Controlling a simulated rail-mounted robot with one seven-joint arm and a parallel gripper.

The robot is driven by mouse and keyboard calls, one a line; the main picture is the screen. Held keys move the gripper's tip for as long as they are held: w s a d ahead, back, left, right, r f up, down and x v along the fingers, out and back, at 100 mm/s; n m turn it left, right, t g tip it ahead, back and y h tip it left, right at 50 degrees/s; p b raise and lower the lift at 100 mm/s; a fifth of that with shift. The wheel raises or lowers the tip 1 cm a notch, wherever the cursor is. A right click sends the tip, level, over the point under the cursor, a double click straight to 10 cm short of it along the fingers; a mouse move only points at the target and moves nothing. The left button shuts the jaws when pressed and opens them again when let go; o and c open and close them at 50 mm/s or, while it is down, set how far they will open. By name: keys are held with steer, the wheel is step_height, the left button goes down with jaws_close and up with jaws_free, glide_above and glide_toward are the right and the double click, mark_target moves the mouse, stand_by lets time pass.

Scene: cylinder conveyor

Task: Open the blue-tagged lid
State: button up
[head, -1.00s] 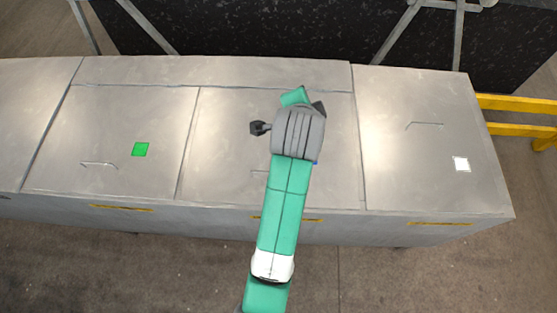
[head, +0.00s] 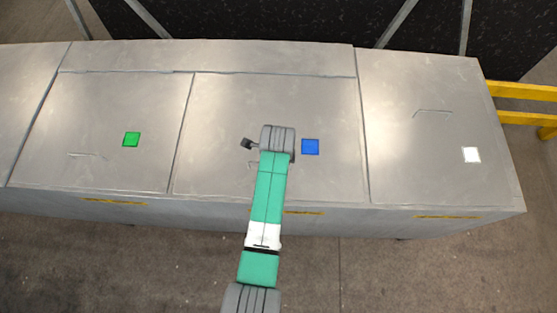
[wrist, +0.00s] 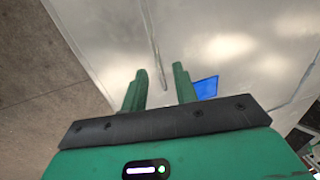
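The blue tag (head: 310,147) lies flat on the middle lid (head: 325,105), which is shut and flush with the metal top. The lid's thin handle (head: 251,164) is left of the tag, mostly hidden by my arm in the head view. In the wrist view the handle (wrist: 151,40) runs as a thin bar toward the gap between my fingers. My gripper (wrist: 160,70) is open, one finger each side of the handle's line; contact cannot be told. The blue tag (wrist: 207,87) shows beside the right finger. In the head view my arm hides the fingers.
A green-tagged lid (head: 132,139) with its own handle (head: 88,155) is to the left, shut. A white-tagged panel (head: 471,155) with a handle (head: 433,112) is to the right. Yellow rails (head: 520,92) stand at the far right. Dark speckled panels rise behind.

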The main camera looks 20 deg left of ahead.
steer(key=shift+f, duration=0.1)
jaws_close()
